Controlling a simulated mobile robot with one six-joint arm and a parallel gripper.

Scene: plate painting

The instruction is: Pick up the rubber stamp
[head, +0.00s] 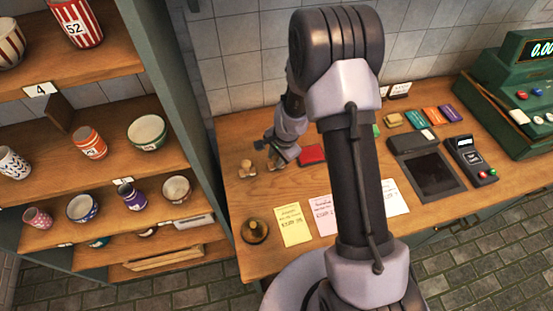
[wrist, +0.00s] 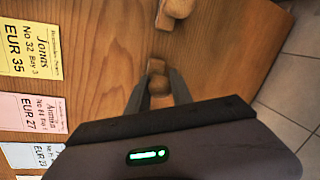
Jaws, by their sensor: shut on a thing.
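My gripper (wrist: 157,92) is shut on a wooden rubber stamp (wrist: 158,86), its fingers on either side of the round knob handle. In the head view my gripper (head: 277,155) is at the back left of the counter, partly covered by my own arm. Whether the held stamp touches the wood or hangs just above it, I cannot tell. A second wooden stamp (head: 246,168) stands just left of the gripper. It also shows at the top of the wrist view (wrist: 178,8), apart from my fingers. A red ink pad (head: 312,154) lies just right of the gripper.
A dark flat device (head: 430,165), a card terminal (head: 468,157) and a green cash register (head: 515,100) stand right. Shelves of cups and bowls stand left.

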